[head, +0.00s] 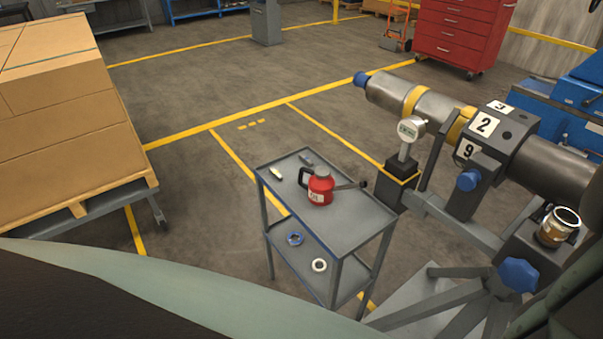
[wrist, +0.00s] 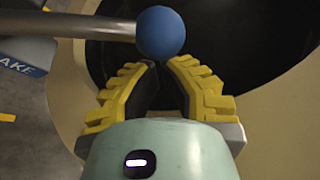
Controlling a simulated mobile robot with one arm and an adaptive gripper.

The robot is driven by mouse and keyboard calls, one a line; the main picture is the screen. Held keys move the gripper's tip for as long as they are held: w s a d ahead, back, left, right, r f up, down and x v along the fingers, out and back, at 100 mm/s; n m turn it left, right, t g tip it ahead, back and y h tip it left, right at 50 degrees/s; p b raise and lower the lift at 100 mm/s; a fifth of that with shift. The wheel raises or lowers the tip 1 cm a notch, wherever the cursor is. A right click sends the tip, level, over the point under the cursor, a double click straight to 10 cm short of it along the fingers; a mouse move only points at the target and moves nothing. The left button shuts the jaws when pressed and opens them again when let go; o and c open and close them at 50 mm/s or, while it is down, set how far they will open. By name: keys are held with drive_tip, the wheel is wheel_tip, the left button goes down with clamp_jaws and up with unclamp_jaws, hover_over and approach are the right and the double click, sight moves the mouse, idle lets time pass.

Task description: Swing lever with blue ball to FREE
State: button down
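In the wrist view, the blue ball (wrist: 161,32) sits at the end of a grey lever rod (wrist: 75,26) that runs in from the left. My gripper (wrist: 161,63) has yellow ribbed fingers with dark inner faces. Its fingertips come nearly together just below the ball in the picture, with nothing seen between them. I cannot tell whether they touch the ball. A blue label (wrist: 22,66) at the left edge shows only the letters "AKE". No FREE mark is readable. My gripper is not seen in the head view.
Behind the ball is a dark round opening with a pale beige rim (wrist: 245,120). In the head view, a grey cart (head: 345,220) carries a red container (head: 320,188), beside a rotor stand with a metal shaft (head: 390,91). Boxes on a pallet (head: 66,185) stand at left.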

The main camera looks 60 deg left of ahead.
drive_tip(key=shift+a+r, duration=0.15)
idle(0.4)
drive_tip(key=shift+a+r+n, duration=0.15)
drive_tip(key=shift+r+n, duration=0.05)
drive_tip(key=shift+n, duration=0.1)
drive_tip(key=shift+a+r+t, duration=0.15)
drive_tip(key=shift+r+t, duration=0.05)
drive_tip(key=shift+t, duration=0.1)
drive_tip(key=a+r+n+t+y+b, duration=0.2)
drive_tip(key=a+n+t+b, duration=0.4)
drive_tip(key=a+n+b, duration=0.4)
drive_tip(key=a+n, duration=0.3)
drive_tip(key=n, duration=0.2)
drive_tip(key=shift+s+a+r, duration=0.2)
drive_tip(key=shift+a+r, duration=0.1)
drive_tip(key=shift+a, duration=0.1)
idle(0.4)
